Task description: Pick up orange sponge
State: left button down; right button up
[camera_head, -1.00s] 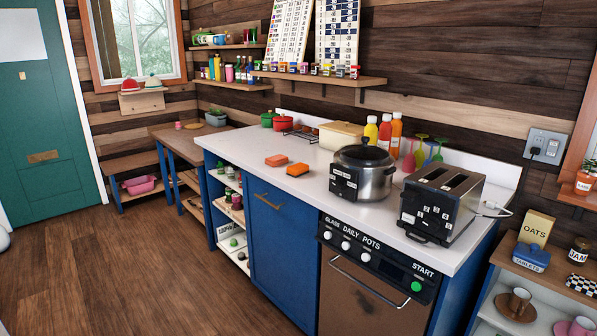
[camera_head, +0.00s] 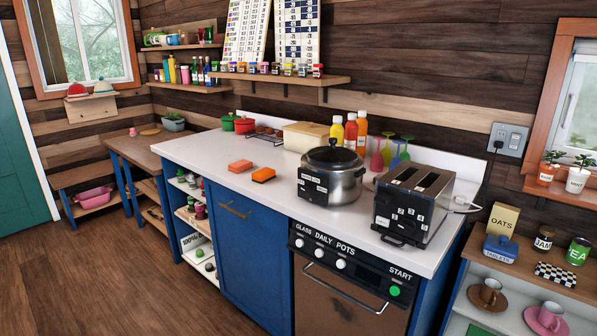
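The orange sponge (camera_head: 263,175) lies on the white countertop (camera_head: 225,151), left of the steel pot. It has a bright orange body with a darker orange top. A pinkish-salmon sponge (camera_head: 240,166) lies just behind and to the left of it. The two are close together, and a small gap seems to separate them. Neither of my grippers shows in the head view.
A steel pot (camera_head: 346,185) and a black toaster (camera_head: 414,205) stand right of the sponges. Behind are a cream bread box (camera_head: 305,136), bottles (camera_head: 350,132) and red and green pots (camera_head: 244,125). Blue cabinets (camera_head: 252,249) front the counter. The wooden floor (camera_head: 110,275) in front looks clear.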

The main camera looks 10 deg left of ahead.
aim_at(264, 174)
jog(key=i+j+z, duration=0.2)
jog(key=i+j, duration=0.15)
jog(key=j, duration=0.3)
jog(key=i+j+z, duration=0.2)
jog(key=j, duration=0.45)
jog(key=i+j, duration=0.25)
jog(key=j, duration=0.15)
jog(key=i+j+z, duration=0.15)
jog(key=j, duration=0.2)
